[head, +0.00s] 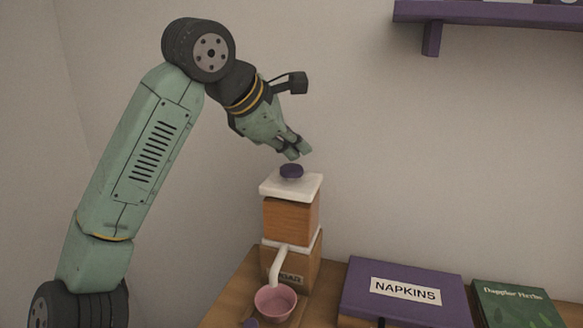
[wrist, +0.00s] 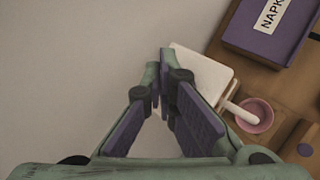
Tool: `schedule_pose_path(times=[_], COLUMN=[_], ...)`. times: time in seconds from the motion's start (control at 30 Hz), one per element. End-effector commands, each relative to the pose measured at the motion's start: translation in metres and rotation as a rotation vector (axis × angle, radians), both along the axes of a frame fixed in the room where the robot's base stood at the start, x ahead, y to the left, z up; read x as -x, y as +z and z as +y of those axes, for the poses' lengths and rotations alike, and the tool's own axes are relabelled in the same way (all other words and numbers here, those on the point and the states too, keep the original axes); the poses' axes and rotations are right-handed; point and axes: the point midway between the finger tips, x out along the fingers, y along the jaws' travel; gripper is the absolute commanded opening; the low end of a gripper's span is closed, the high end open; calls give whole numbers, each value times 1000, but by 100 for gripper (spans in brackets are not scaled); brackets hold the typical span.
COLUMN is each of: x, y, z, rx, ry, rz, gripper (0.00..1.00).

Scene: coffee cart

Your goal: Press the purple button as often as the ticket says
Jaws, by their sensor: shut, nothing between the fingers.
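The purple button (head: 291,171) sits on the white top plate (head: 306,188) of a wooden dispenser (head: 291,222). My gripper (head: 297,153) is shut and empty, its fingertips just above the button with a small gap showing. In the wrist view my gripper (wrist: 162,72) points at the white top plate (wrist: 200,72), and its fingers hide the button. I see no ticket in either view.
A white spout (head: 279,263) leads down to a pink bowl (head: 275,302), which also shows in the wrist view (wrist: 255,116). A purple napkins box (head: 405,273) and a green book (head: 516,304) lie right. A purple shelf (head: 490,13) hangs upper right.

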Motion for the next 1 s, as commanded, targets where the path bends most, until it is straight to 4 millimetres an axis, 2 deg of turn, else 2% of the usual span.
schedule_pose_path(times=[0.63, 1.0], x=[0, 0], y=[0, -9], z=[0, 0], rx=[0, 0], ry=[0, 1], rz=[0, -1], gripper=[0, 0])
